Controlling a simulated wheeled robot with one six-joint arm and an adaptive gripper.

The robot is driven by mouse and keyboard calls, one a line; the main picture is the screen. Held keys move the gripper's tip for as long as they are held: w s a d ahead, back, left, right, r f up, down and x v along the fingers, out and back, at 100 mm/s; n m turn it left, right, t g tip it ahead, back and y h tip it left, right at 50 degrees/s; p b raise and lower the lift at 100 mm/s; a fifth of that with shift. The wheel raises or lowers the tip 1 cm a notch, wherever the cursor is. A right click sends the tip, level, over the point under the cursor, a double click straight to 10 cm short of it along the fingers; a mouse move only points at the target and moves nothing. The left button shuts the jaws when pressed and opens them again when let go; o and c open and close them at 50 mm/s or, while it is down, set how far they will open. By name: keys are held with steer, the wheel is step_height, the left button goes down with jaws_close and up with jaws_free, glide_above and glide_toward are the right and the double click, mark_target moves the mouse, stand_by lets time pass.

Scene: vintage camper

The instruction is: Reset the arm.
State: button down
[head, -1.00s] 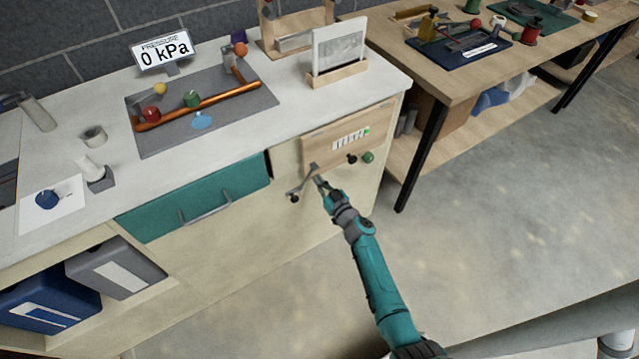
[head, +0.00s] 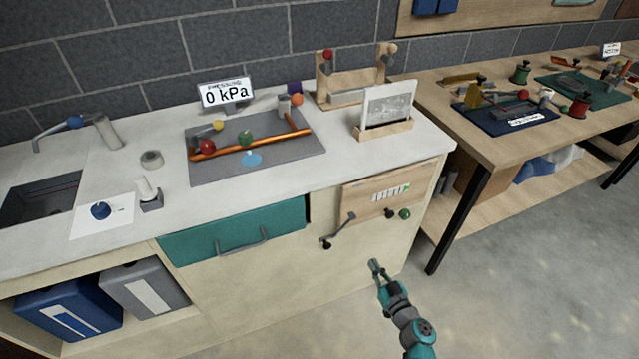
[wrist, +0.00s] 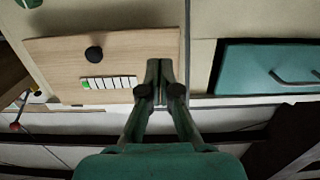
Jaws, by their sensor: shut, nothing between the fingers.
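My gripper (head: 377,268) is shut and empty. In the head view it is in front of the cabinet, apart from it, below and right of the crank handle (head: 338,231). My teal arm reaches up from the bottom edge. In the wrist view my gripper (wrist: 160,68) has its fingertips together, overlapping the picture of the wooden panel (wrist: 55,57) on the cabinet front.
The counter (head: 345,161) carries a copper pipe (head: 262,143) on a grey mat and a 0 kPa display (head: 226,94). The teal drawer (head: 205,241) stands slightly out. A wooden workbench (head: 468,136) is at right. Floor to the right is open.

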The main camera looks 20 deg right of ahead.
steer(key=s+a+f+g, duration=0.2)
steer(key=s+a, duration=0.2)
steer(key=s, duration=0.2)
steer(key=s+a+f+g, duration=0.1)
steer(key=s+a+f, duration=0.25)
steer(key=s, duration=0.35)
steer(key=s+a+r+m+g+h, duration=0.1)
steer(key=s+a+r, duration=0.1)
steer(key=s, duration=0.4)
steer(key=s+a+r+h, duration=0.1)
steer(key=s+a+r, duration=0.1)
steer(key=s, duration=0.4)
steer(key=s+a+r, duration=0.1)
steer(key=s+r, duration=0.6)
steer(key=r, duration=0.4)
steer(key=s+a+r+t+y, duration=0.1)
steer(key=s+a+r, duration=0.1)
steer(key=s+r, duration=0.6)
step_height(320, 180, up, 4)
steer(key=shift+r+n, duration=0.1)
steer(key=shift+n, duration=0.2)
